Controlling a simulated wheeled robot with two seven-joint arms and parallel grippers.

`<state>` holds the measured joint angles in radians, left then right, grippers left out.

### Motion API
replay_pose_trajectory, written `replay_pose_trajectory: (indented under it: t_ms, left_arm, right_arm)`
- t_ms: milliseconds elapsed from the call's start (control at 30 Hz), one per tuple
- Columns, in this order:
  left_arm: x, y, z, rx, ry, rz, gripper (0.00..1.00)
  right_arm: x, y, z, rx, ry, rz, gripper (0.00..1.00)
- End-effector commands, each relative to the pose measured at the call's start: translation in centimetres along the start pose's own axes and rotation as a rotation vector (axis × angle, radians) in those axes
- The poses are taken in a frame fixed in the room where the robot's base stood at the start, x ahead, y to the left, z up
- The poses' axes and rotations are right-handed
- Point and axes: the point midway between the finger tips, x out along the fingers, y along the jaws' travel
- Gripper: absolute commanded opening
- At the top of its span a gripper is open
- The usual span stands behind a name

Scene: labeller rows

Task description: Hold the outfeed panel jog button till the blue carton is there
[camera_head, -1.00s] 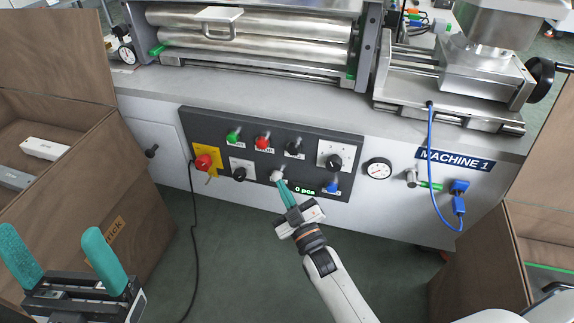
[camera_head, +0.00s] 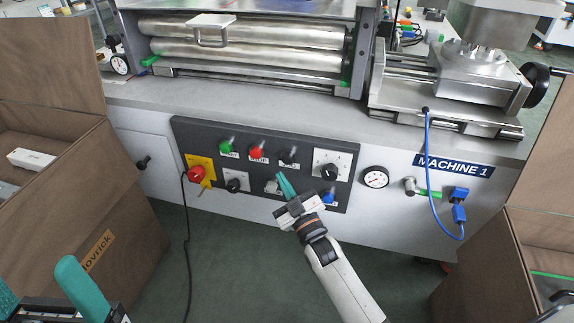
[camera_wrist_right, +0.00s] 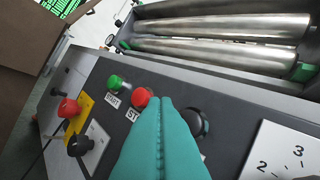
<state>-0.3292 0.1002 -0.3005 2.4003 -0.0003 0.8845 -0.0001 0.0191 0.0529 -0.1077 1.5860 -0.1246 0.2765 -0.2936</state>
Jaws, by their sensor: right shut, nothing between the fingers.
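The dark control panel (camera_head: 210,140) is on the machine front. It carries a green button (camera_head: 226,147), a red button (camera_head: 257,153), a black button (camera_head: 289,157) and a blue button (camera_head: 328,197). My right gripper (camera_head: 281,176) is shut and empty, its teal fingertips just below the black button. In the right wrist view the shut fingers (camera_wrist_right: 166,105) lie between the red button (camera_wrist_right: 143,97) and the black button (camera_wrist_right: 195,122); contact cannot be told. I cannot read a jog label. My left gripper (camera_head: 36,275) is open at lower left, partly cut off. No blue carton shows.
A red knob on a yellow plate (camera_head: 196,174) and a dial knob (camera_head: 329,172) are also on the panel. Steel rollers (camera_head: 250,45) lie above. Brown boxes stand at left (camera_head: 110,235) and right (camera_head: 490,250). A blue cable (camera_head: 427,170) hangs at right.

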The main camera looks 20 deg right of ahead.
Motion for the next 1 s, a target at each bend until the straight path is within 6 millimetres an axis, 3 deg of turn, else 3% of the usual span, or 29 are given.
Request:
replay_pose_trajectory:
  t_ms: [333,1000]
  left_arm:
    - [0.7,0.0,-0.1,0.004,-0.040,-0.015,0.80]
    - [0.8,0.1,-0.2,0.005,-0.042,-0.008,0.80]
  right_arm:
    - [2.2,-1.6,-1.6,0.000,-0.001,0.000,0.00]
    - [2.4,-1.7,-1.8,0.001,0.001,0.000,0.00]
